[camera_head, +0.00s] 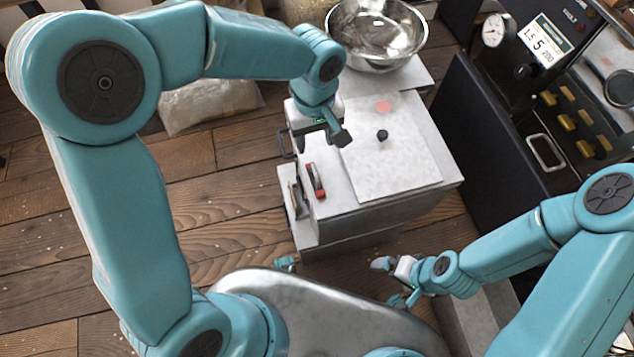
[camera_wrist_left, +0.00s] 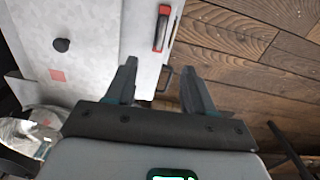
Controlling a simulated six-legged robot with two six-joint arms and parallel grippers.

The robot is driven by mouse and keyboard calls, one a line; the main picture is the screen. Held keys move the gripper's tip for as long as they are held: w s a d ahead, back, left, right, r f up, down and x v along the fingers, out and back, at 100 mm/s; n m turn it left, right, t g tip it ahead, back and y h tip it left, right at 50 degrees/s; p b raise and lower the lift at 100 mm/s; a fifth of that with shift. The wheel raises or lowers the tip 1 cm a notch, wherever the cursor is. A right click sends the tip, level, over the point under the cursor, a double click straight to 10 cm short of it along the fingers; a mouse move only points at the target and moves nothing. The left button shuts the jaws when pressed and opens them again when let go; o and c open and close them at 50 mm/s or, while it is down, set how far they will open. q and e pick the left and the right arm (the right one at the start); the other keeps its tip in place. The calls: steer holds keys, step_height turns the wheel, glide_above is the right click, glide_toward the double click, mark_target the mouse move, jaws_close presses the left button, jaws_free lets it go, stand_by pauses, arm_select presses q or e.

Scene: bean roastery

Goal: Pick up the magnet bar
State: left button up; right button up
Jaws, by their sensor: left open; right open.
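In the left wrist view the magnet bar (camera_wrist_left: 162,28) is beyond the fingertips, near the cabinet edge. My left gripper (camera_head: 322,137) is open and empty above the cabinet, farther back than the bar and apart from it. Its two fingers also show in the left wrist view (camera_wrist_left: 160,68), spread apart. My right gripper (camera_head: 383,264) is low in front of the cabinet, away from the bar; its fingers are small and partly unclear.
A steel bowl (camera_head: 376,34) stands behind the cabinet top's pale panel, which has a black knob (camera_head: 382,136) and a pink square (camera_head: 383,106). A dark handle (camera_head: 285,145) juts from the cabinet's left side. A black machine (camera_head: 505,120) stands right. Wooden floor is open left.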

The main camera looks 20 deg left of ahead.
mark_target(315, 171)
arm_select(q)
step_height(315, 171, down, 10)
steer(key=shift+s+f+b, duration=0.1)
steer(key=shift+f+b, duration=0.15)
steer(key=shift+b, duration=1)
step_height(315, 171, down, 5)
steer(key=shift+f+b, duration=0.1)
steer(key=shift+b, duration=0.8)
jaws_close()
